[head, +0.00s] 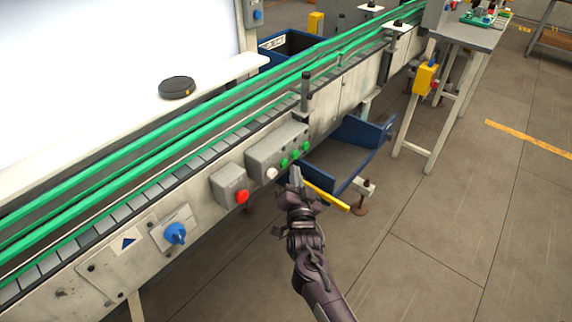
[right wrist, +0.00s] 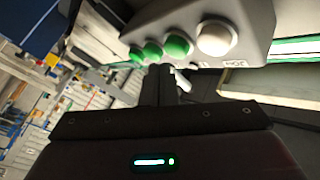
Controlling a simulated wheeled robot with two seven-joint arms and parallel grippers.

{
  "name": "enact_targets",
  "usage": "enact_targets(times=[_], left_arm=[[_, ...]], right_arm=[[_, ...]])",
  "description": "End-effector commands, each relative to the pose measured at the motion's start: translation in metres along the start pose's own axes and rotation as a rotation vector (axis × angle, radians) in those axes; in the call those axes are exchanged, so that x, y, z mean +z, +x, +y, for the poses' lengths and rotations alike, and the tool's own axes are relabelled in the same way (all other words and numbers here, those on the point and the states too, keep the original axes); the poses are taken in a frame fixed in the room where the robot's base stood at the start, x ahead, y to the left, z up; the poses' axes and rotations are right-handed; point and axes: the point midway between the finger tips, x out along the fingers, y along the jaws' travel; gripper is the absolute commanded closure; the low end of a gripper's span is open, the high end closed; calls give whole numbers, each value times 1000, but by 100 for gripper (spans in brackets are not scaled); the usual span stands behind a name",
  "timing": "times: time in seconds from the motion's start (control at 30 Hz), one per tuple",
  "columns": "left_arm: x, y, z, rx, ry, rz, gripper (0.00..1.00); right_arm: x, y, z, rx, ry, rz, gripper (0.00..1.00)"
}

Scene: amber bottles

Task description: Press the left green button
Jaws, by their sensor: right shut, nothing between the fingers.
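A grey control box (head: 262,153) on the conveyor's side carries a white button (head: 271,173) and a row of green buttons. The left green button (head: 284,162) is next to the white one; it also shows in the right wrist view (right wrist: 178,46). The middle green button (head: 295,154) and right green button (head: 305,147) follow to the right. My right gripper (head: 296,174) is shut and empty, just in front of and below the green buttons. Its fingertips also show in the right wrist view (right wrist: 163,72), close below the buttons; contact cannot be told. My left gripper is not in view.
A red button (head: 242,196) on its own box and a blue knob (head: 175,233) sit left of the control box. A blue bin (head: 352,130) stands under the conveyor behind my gripper. A yellow bar (head: 328,196) lies beside it.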

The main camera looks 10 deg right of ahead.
Motion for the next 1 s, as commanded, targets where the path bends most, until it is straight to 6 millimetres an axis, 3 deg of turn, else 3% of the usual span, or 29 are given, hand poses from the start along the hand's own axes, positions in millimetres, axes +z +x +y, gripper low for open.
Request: enact_targets(times=[1.0], left_arm=[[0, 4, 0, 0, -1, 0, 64]], right_arm=[[4, 6, -5, 0, 0, 0, 100]])
